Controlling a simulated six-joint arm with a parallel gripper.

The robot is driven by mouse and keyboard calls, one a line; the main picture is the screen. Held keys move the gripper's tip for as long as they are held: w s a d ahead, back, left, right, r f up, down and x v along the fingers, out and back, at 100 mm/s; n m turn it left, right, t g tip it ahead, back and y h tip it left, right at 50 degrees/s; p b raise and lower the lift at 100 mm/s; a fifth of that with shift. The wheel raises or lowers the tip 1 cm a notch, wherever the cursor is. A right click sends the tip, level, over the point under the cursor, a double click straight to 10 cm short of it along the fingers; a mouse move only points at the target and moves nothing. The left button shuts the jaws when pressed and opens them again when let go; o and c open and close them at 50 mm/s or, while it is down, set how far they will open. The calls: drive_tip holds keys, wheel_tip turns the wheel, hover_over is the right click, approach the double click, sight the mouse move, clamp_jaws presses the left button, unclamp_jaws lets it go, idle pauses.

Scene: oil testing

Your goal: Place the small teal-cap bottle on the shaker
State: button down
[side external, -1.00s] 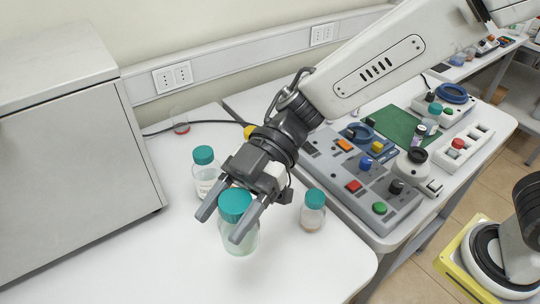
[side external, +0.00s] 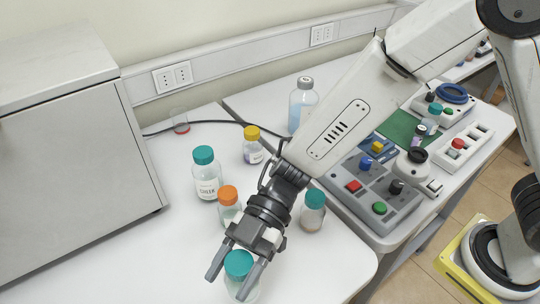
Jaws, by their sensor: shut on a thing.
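My gripper (side external: 238,276) is low over the front of the white table, its two fingers closed on either side of a clear bottle with a teal cap (side external: 240,263). The held bottle looks upright; whether its base touches the table cannot be told. Another small teal-cap bottle (side external: 313,212) stands behind and to the right of my gripper. A larger teal-cap bottle with a label (side external: 206,175) stands at the back left. I cannot tell for sure which device is the shaker; a white unit with a black round top (side external: 416,158) stands on the right bench.
An orange-cap bottle (side external: 229,204) and a yellow-cap bottle (side external: 252,146) stand behind my gripper. A grey-cap bottle with blue liquid (side external: 302,102) is farther back. A grey control panel (side external: 400,205) with coloured knobs lies right. A large grey cabinet (side external: 75,170) blocks the left.

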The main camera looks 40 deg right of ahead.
sight(234, 302)
drive_tip(key=shift+f, duration=2.2)
drive_tip(key=shift+f, duration=0.1)
drive_tip(key=shift+f, duration=1.65)
drive_tip(key=shift+f, duration=0.1)
drive_tip(key=shift+c, duration=0.4)
unclamp_jaws()
drive_tip(key=v, duration=0.7)
drive_tip(key=shift+d+r, duration=0.2)
drive_tip(key=shift+d, duration=0.05)
drive_tip(key=shift+w, duration=0.1)
